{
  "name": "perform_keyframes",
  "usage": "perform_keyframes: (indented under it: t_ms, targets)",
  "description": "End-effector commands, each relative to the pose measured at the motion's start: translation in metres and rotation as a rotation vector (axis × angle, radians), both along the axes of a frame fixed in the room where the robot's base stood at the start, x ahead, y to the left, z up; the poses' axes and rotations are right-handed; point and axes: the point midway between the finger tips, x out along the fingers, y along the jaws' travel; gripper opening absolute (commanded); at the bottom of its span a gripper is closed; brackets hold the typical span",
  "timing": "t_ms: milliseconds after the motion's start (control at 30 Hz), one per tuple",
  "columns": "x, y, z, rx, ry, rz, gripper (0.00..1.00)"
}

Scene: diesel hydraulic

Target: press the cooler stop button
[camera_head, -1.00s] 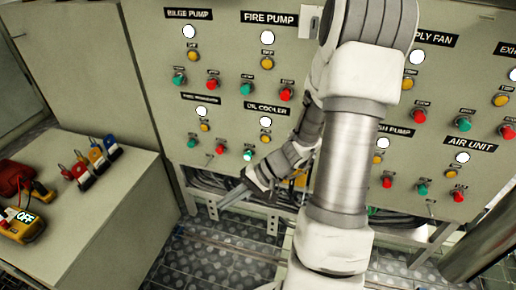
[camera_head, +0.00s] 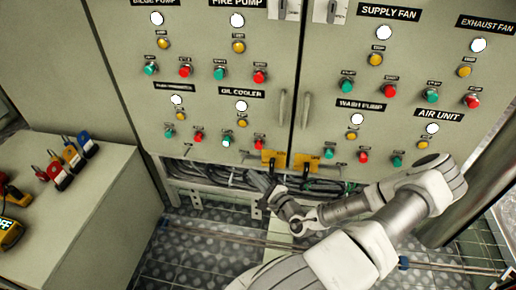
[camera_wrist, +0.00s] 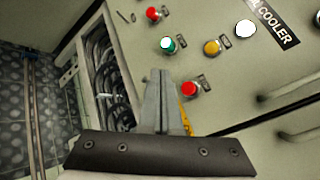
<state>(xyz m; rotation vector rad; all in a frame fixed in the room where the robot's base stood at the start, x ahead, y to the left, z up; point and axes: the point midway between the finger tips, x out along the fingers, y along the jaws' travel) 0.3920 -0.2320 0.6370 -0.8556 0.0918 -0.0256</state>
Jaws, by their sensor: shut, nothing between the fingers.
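The cooler stop button is the red button (camera_head: 258,143) at the lower right of the OIL COOLER group (camera_head: 241,92). In the wrist view this red button (camera_wrist: 189,89) lies just right of my fingers. The green start button (camera_wrist: 168,44) is beyond the fingertips, with the yellow (camera_wrist: 212,47) and white lamp (camera_wrist: 246,29) to its right. My gripper (camera_wrist: 160,74) is shut and empty. In the head view my gripper (camera_head: 266,186) is below the cooler group, in front of the cable opening; its fingers are small and hard to make out. I see no contact with the button.
Yellow plates (camera_head: 273,160) hang at the cabinet's lower edge, close to the stop button. Door handles (camera_head: 283,107) stand out right of the cooler group. An open cable bay (camera_head: 215,178) is below. A bench (camera_head: 100,180) with padlocks is at left.

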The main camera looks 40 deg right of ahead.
Motion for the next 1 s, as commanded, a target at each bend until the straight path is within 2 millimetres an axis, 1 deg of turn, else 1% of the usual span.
perform_keyframes:
  t_ms: [367,467,633,867,1000]
  targets:
    - [0.000,-0.002,-0.001,0.003,-0.001,-0.009,0.00]
    - [0.002,-0.005,-0.002,0.002,0.000,-0.008,0.00]
    - [0.013,-0.019,-0.005,0.000,-0.002,-0.010,0.00]
    - [0.035,-0.044,-0.007,0.001,-0.002,-0.010,0.00]
    - [0.046,-0.056,0.000,0.001,0.002,-0.008,0.00]
